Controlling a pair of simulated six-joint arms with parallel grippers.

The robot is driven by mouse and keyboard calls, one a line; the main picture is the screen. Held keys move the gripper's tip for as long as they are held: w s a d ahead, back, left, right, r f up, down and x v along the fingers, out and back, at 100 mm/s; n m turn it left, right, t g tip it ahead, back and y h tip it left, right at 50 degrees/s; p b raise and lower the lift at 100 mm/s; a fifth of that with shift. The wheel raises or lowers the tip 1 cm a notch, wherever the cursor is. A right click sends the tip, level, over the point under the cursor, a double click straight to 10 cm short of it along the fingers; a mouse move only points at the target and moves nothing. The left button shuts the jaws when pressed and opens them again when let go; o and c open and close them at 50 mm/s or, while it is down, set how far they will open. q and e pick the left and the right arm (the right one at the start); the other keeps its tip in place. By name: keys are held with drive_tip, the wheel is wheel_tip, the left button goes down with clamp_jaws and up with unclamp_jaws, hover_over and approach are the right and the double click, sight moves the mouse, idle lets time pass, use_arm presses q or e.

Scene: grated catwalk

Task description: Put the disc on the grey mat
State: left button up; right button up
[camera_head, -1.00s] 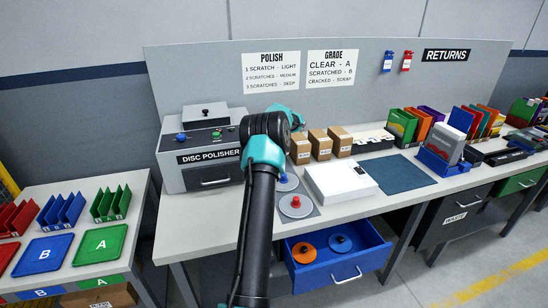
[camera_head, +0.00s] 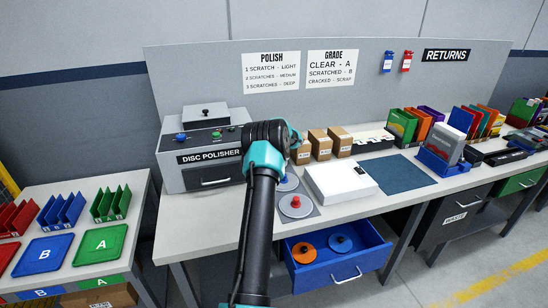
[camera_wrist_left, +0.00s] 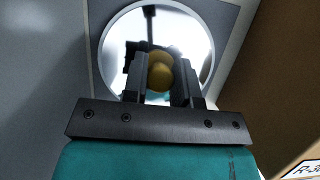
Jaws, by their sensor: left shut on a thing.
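My left gripper (camera_wrist_left: 160,78) is shut on the yellow knob of a shiny, mirror-like disc (camera_wrist_left: 118,45). The disc is seen from above in the left wrist view, with a grey surface, apparently the grey mat (camera_wrist_left: 98,12), below and around it. I cannot tell whether the disc touches it. In the head view the grey mat (camera_head: 313,213) bears a disc with a red knob (camera_head: 296,203) and one with a blue knob (camera_head: 287,181). My arm hides its back part, the held disc and the gripper's fingertips. My right gripper is not in view.
Brown boxes (camera_head: 319,144) stand close right of the gripper; one fills the wrist view's right side (camera_wrist_left: 285,80). The disc polisher (camera_head: 205,150) is to the left. A white box (camera_head: 340,182) and a blue mat (camera_head: 403,174) lie right. An open blue drawer (camera_head: 345,262) holds discs.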

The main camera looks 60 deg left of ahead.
use_arm(q)
drive_tip(key=shift+f, duration=0.15)
drive_tip(key=o, duration=0.9)
drive_tip(key=shift+o, duration=0.2)
drive_tip(key=v, duration=1.2)
drive_tip(key=shift+r, duration=0.2)
